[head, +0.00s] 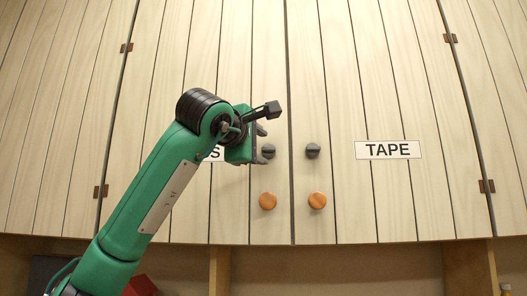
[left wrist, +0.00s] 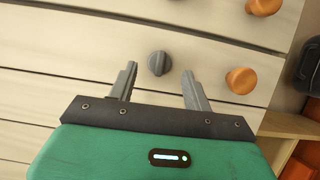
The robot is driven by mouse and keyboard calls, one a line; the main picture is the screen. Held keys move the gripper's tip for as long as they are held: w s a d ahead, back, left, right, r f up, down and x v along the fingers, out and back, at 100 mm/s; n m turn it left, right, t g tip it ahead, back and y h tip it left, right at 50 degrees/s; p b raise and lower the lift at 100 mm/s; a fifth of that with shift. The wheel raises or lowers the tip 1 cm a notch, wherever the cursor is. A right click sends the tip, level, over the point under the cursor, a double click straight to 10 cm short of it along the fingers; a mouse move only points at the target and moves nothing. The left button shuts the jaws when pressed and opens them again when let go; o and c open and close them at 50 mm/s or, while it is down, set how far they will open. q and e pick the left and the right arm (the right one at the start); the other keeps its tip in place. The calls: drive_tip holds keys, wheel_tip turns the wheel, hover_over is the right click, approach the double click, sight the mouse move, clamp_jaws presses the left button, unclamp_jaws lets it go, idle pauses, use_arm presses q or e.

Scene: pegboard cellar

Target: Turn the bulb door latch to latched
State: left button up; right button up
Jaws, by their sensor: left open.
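The left cabinet door (head: 232,80) has a label (head: 215,154) mostly hidden by my arm, with only an "S" readable. Near its inner edge is a dark grey turn latch (head: 269,151), which also shows in the left wrist view (left wrist: 158,63). It is a round knob with a raised ridge. My left gripper (head: 262,144) is open in front of the latch. In the left wrist view the latch sits between and just beyond the two fingertips, with a gap on each side. I see no contact. My right gripper is not in view.
The right door carries a "TAPE" label (head: 389,149) and its own grey latch (head: 312,150). Orange knobs sit below the latches, on the left door (head: 267,201) and right door (head: 317,200). Below the doors is an open shelf space with a wooden post (head: 219,272).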

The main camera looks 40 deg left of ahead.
use_arm(q)
drive_tip(key=s+d+b, duration=0.1)
drive_tip(key=s+b, duration=0.1)
drive_tip(key=s, duration=0.9)
drive_tip(key=shift+s+d, duration=0.15)
drive_tip(key=shift+d, duration=0.2)
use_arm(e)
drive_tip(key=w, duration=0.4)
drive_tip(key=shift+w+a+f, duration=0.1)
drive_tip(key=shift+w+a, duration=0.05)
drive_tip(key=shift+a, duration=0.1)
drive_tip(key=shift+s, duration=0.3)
